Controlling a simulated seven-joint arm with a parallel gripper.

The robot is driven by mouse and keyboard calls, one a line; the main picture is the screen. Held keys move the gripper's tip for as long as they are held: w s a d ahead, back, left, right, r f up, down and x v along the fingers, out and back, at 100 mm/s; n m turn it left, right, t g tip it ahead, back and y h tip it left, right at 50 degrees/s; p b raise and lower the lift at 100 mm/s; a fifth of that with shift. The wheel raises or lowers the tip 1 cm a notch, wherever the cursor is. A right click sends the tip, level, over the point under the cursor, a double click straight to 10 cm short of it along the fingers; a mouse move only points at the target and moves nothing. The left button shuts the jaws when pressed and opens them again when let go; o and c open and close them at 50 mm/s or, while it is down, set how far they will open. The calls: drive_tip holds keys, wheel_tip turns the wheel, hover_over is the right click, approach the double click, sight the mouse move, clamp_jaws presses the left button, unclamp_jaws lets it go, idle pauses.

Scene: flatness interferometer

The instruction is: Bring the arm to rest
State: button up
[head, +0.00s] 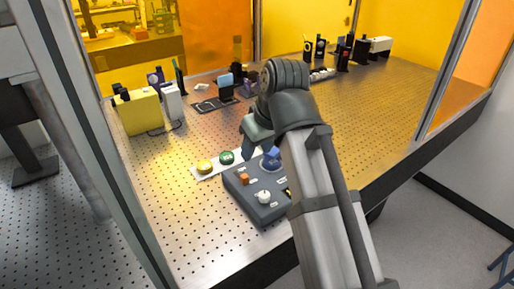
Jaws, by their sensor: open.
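My arm reaches in from the lower right of the head view and bends down over the optical table (380,110). My gripper (247,152) is small and partly hidden by my own arm. It is open, just behind the dark control box, and I see nothing held in it. I cannot tell whether it touches the box or the strip beside it.
The dark control box (242,203) carries an orange knob (244,179), a white knob (264,197) and a blue part (271,158). A yellow box (141,113) and optics stand farther back. The table's right side is clear.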

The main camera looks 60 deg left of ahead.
idle(0.3)
